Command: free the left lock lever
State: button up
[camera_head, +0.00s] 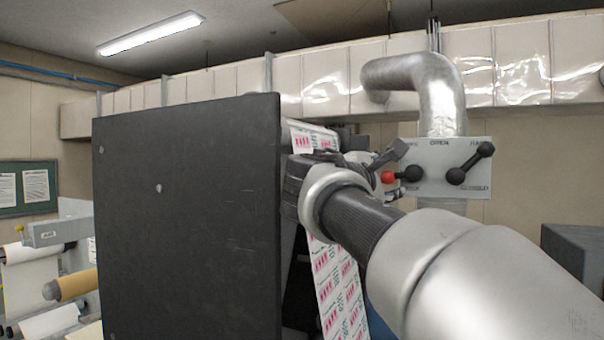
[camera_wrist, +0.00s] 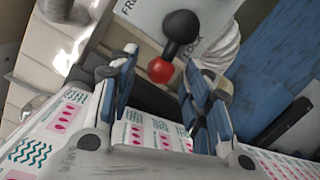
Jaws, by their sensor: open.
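The left lock lever has a black hub (camera_head: 411,174) and a red ball end (camera_head: 388,177) pointing left on a grey panel (camera_head: 440,155). In the wrist view its red ball (camera_wrist: 160,70) shows between and beyond my fingers, below its black hub (camera_wrist: 182,22). A "LOCK" label is beside the arm there, and a partly cut "FR" label is at the top edge. My gripper (camera_wrist: 159,75) is open, with one finger on each side of the red ball in the picture. I see no clear contact. In the head view my gripper (camera_head: 391,172) is close to the ball.
A second, all-black lever (camera_head: 470,164) points up-right on the same panel. A large dark plate (camera_head: 190,220) stands left of my arm. A printed web (camera_head: 338,285) runs below my gripper, also in the wrist view (camera_wrist: 75,120). A silver duct (camera_head: 440,95) rises behind the panel.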

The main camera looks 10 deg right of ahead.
jog(key=shift+c, duration=0.2)
grip_shut()
dwell(0.5)
jog(key=shift+r, duration=0.1)
notch_tip(320, 180, up, 6)
jog(key=s+d+m+y, duration=0.1)
jog(key=d+m+y, duration=0.1)
jog(key=m, duration=1)
jog(key=shift+s+d+f+m, duration=0.2)
jog(key=shift+s+f+m, duration=0.05)
jog(key=shift+m, duration=0.15)
dwell(0.3)
